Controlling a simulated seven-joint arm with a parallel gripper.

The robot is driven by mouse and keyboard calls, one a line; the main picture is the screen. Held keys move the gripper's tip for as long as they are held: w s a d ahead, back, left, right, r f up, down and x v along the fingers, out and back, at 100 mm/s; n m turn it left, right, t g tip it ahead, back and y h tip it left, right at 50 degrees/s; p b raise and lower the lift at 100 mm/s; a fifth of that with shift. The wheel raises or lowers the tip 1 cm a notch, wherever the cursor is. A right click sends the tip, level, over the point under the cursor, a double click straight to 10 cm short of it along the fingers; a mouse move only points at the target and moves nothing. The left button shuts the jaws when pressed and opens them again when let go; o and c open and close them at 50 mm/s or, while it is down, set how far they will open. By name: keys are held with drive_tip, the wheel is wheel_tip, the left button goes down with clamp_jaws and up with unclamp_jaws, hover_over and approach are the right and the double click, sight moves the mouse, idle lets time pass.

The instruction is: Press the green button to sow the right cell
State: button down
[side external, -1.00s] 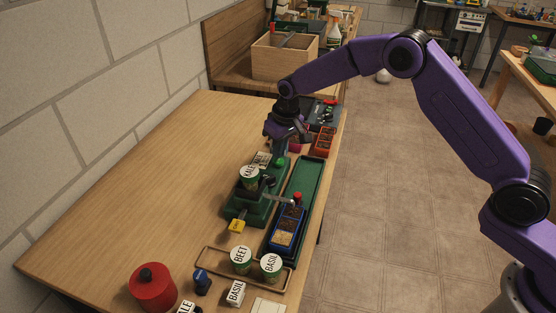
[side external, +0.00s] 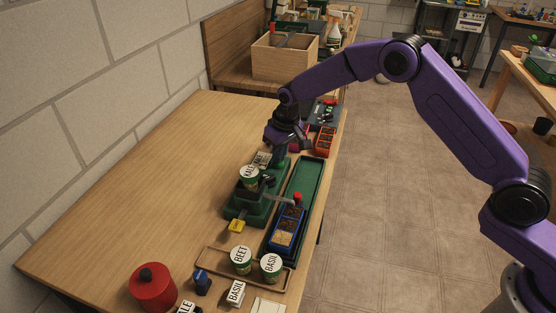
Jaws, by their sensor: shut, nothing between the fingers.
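My gripper (side external: 279,161) is shut and empty, pointing down at the far end of the green sowing machine (side external: 244,209). Its fingertips are over the spot of the green button, which they hide; I cannot tell whether they touch or press it. A can labelled KALE (side external: 249,178) stands on the machine. The blue cell tray (side external: 286,238) lies in the long green channel (side external: 304,180) to the right, with dark cells and a paler, tan one at its near end. A spout reaches from the machine over the tray, near a red knob (side external: 297,197).
Cans labelled BEET (side external: 241,259) and BASIL (side external: 270,266) stand on a wooden tray (side external: 216,259) in front. A red pot (side external: 153,287) is at the near left. Red cell trays (side external: 324,142) lie beyond the channel. The left of the table is clear.

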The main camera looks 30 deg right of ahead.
drive_tip(key=w+v, duration=0.1)
drive_tip(key=v, duration=0.6)
drive_tip(key=shift+w+a+r, duration=0.2)
drive_tip(key=shift+r, duration=0.15)
idle(0.7)
drive_tip(key=s+r+n+g, duration=0.1)
drive_tip(key=s+r+n, duration=0.15)
drive_tip(key=s, duration=0.85)
drive_tip(key=s+r+n, duration=0.2)
drive_tip(key=s+r, duration=0.2)
drive_tip(key=s, duration=0.7)
drive_tip(key=s+d+n, duration=0.1)
drive_tip(key=s+d, duration=0.3)
drive_tip(key=s, duration=0.3)
drive_tip(key=s+d+n, duration=0.2)
drive_tip(key=s+d, duration=0.3)
drive_tip(key=s, duration=0.3)
drive_tip(key=s+d+n+g, duration=0.1)
drive_tip(key=s+d+n, duration=0.1)
drive_tip(key=s+d, duration=0.3)
drive_tip(key=s, duration=0.3)
drive_tip(key=shift+s+d+f, duration=0.15)
drive_tip(key=shift+d+f, duration=0.1)
drive_tip(key=shift+a, duration=0.1)
